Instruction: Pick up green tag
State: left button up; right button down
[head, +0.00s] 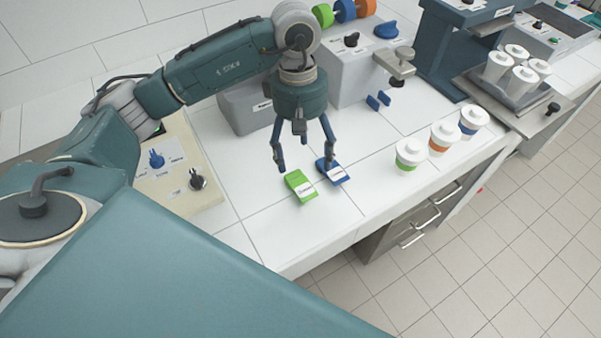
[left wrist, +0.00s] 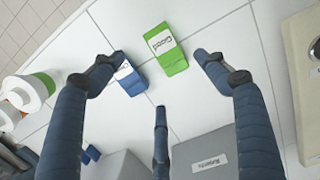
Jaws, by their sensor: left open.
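The green tag (head: 301,187) with a white label lies flat on the white tiled counter. It also shows in the left wrist view (left wrist: 167,50), at the top middle. My left gripper (head: 306,162) is open and empty, pointing down just above the counter, with one finger on each side of the green tag's end. In the left wrist view its fingers (left wrist: 155,60) spread around the green tag and the blue tag. The blue tag (head: 332,172) lies close to the right of the green tag; one finger is over or against it, I cannot tell which. My right gripper is out of view.
Cups with green (head: 409,154), orange (head: 442,136) and blue (head: 473,121) bands stand near the counter's front edge at the right. A grey machine (head: 351,72) stands behind. A grey box (head: 246,106) labelled "Rejects" sits beside it. A beige control panel (head: 173,172) is at left.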

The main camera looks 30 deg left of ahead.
aim_at(305, 183)
pick_arm(q)
jog(key=f, duration=0.2)
jog(key=shift+s+d+f, duration=0.15)
jog(key=shift+s+f, duration=0.2)
jog(key=shift+s, duration=0.05)
jog(key=shift+w+f+p, duration=0.1)
jog(key=shift+f+p, duration=0.25)
jog(key=shift+p, duration=0.15)
jog(key=f, duration=0.1)
jog(key=f+p, duration=0.2)
jog(key=f, duration=0.1)
jog(key=shift+s+d+f, duration=0.1)
jog(key=shift+s+d, duration=0.05)
jog(key=shift+s, duration=0.2)
jog(key=shift+f, duration=0.2)
jog(key=shift+w, duration=0.15)
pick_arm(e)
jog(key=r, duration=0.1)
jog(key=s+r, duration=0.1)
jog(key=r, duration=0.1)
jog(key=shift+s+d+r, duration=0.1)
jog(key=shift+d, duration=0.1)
pick_arm(q)
jog(key=c, duration=1.1)
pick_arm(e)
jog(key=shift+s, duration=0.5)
